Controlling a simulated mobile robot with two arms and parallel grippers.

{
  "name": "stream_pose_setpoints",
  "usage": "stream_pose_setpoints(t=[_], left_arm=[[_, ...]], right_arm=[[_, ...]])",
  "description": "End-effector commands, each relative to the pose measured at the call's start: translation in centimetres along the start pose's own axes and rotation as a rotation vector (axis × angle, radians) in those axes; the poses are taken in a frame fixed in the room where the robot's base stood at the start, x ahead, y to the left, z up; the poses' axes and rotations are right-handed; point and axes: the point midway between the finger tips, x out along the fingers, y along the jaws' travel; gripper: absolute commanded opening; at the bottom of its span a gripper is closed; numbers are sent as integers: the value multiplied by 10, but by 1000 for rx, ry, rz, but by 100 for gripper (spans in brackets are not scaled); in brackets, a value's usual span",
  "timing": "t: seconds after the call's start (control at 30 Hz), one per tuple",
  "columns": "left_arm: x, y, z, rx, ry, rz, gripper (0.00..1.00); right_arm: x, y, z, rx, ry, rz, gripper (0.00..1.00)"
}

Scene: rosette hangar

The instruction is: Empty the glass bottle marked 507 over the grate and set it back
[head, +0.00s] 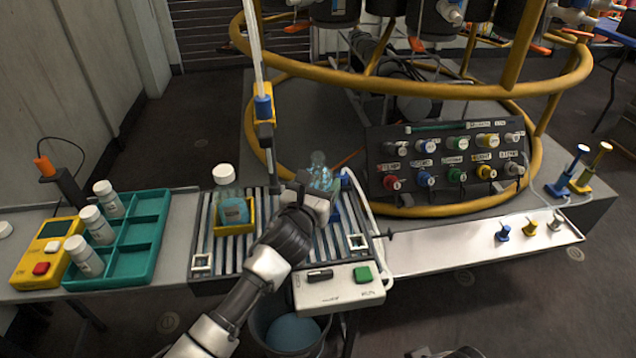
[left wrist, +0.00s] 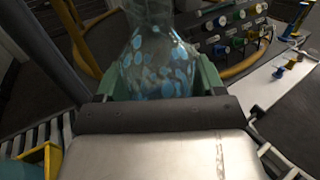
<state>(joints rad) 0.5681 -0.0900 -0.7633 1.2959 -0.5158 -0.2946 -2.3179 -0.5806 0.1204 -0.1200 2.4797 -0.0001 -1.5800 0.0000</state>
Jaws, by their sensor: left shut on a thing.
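My left gripper (head: 316,196) is shut on a clear glass bottle (head: 319,172) with blue patches, over the right part of the slatted grate (head: 342,222). The bottle looks about upright, its narrow neck up. In the left wrist view the bottle (left wrist: 157,65) stands between the green finger pads; its top is cut off. I cannot read a number on it. A second bottle (head: 224,176) with a white cap and blue contents stands in a yellow holder (head: 234,228) on the grate's left part. My right gripper is not in view.
A bucket (head: 258,328) with something blue in it stands below the grate. A control box (head: 338,287) with a green button is at the grate's front. A green tray (head: 153,234) with white jars is left. A knob panel (head: 385,158) and yellow ring frame rise behind.

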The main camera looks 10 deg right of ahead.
Motion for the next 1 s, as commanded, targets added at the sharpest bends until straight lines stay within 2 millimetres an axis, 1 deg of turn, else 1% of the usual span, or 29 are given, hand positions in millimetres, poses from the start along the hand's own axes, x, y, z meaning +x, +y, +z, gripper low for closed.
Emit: stream_pose_setpoints(t=[0.33, 0.6, 1.0], left_arm=[[0, 0, 0, 1, -2, -1, 35], [0, 0, -8, 1, -2, -1, 35], [0, 0, -13, -1, 5, 1, 35]], right_arm=[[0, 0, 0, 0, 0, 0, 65], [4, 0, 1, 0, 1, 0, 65], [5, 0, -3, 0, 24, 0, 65]])
